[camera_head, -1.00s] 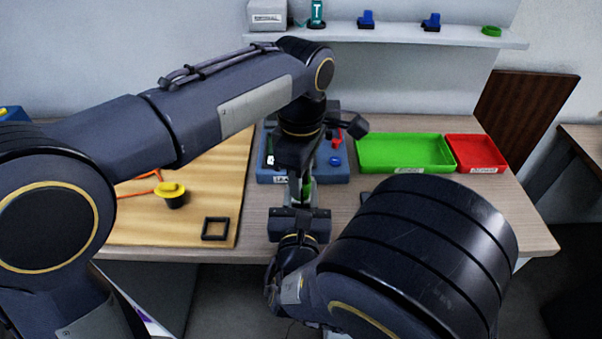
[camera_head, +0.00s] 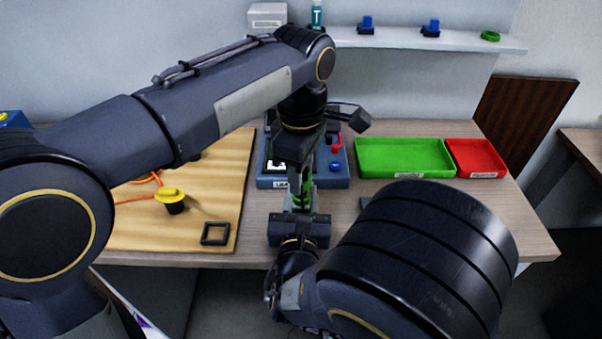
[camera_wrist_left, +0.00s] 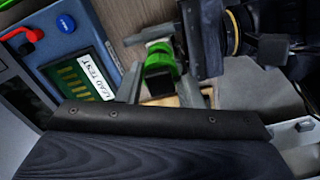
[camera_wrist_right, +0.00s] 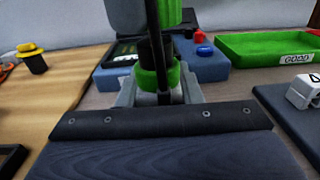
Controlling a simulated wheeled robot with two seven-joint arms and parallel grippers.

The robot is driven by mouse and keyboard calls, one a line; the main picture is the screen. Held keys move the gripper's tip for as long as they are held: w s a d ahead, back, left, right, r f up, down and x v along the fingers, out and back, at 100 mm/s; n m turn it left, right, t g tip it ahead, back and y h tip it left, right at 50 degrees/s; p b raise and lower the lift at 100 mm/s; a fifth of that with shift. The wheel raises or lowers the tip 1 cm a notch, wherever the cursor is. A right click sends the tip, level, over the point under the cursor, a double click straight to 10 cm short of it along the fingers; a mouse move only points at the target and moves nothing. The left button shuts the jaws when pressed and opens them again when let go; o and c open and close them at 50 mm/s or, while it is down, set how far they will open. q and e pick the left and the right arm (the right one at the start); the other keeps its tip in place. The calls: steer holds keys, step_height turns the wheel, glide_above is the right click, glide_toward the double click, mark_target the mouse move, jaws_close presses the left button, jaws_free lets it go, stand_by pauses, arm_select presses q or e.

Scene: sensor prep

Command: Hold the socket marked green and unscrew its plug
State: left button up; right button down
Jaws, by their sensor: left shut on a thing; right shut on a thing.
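The green-marked socket (camera_wrist_right: 155,78) stands upright between the fingers of my right gripper (camera_wrist_right: 158,95), which is shut on it. The plug sits in line above it; its green part (camera_wrist_right: 170,12) shows at the top of the right wrist view, with a thin dark rod or cable running down in front. My left gripper (camera_head: 302,180) comes from above and is shut on the plug, whose green top shows in the left wrist view (camera_wrist_left: 160,62). In the head view my right gripper (camera_head: 300,205) reaches in from the front, just below the left. The joint between plug and socket is largely hidden.
A blue tester (camera_head: 335,180) with a screen stands just behind the grippers. A green tray (camera_head: 405,174) and red tray (camera_head: 475,172) are to the right. A yellow-topped plug (camera_head: 172,198) and a black square frame (camera_head: 215,233) lie on the wooden board (camera_head: 130,230) at left.

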arm_select(q)
steer(key=shift+r, duration=2.05)
arm_select(e)
steer(key=c, duration=0.9)
jaws_free()
steer(key=shift+c, duration=0.2)
steer(key=shift+s, duration=0.1)
